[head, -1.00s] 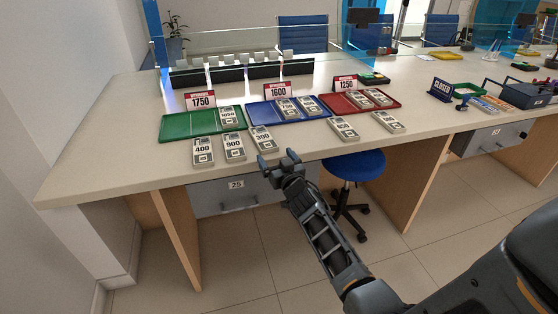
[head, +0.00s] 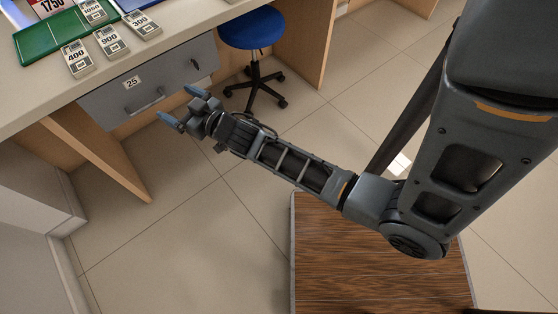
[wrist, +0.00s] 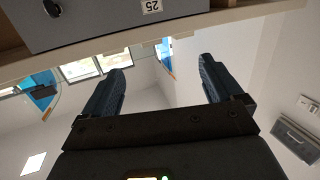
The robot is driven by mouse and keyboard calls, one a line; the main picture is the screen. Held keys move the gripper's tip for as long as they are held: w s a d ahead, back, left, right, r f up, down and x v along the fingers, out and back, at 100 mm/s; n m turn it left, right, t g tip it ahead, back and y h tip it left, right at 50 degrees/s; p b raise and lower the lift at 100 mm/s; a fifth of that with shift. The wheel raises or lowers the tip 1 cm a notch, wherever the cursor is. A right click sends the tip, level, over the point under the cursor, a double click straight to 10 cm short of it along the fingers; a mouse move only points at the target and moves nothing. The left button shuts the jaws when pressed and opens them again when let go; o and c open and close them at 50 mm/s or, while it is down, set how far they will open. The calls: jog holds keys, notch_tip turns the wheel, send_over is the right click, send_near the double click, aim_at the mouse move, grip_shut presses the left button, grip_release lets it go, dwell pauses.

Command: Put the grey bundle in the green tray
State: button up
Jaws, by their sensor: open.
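The green tray (head: 36,42) lies on the counter at the top left of the head view, partly cut off by the picture's edge. A bundle marked 1050 (head: 92,12) lies in it. Bundles marked 400 (head: 77,58), 900 (head: 110,41) and 300 (head: 142,23) lie in a row on the bare counter in front of it. All look pale with dark markings; I cannot tell which is the grey one. My gripper (head: 183,107) is open and empty, out in front of the drawer and below the counter top. Its spread fingers show in the wrist view (wrist: 162,75).
The drawer labelled 25 (head: 150,75) is shut under the counter and also shows in the wrist view (wrist: 105,12). A blue stool (head: 252,30) stands right of it. A blue tray (head: 128,4) is partly in view. The floor below my gripper is clear.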

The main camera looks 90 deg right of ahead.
jog(key=s+a+n+y, duration=0.1)
jog(key=s+a+y, duration=0.1)
jog(key=s+a, duration=0.55)
jog(key=s+a+r+n+y, duration=0.4)
jog(key=s+a+r+y, duration=0.3)
jog(key=s+a+r, duration=0.7)
jog(key=s+a, duration=0.3)
jog(key=shift+a+r+n, duration=0.3)
jog(key=shift+r+n, duration=0.1)
jog(key=shift+s+a+r, duration=0.1)
jog(key=shift+s+r, duration=0.15)
jog(key=shift+r, duration=0.1)
jog(key=shift+c, duration=0.2)
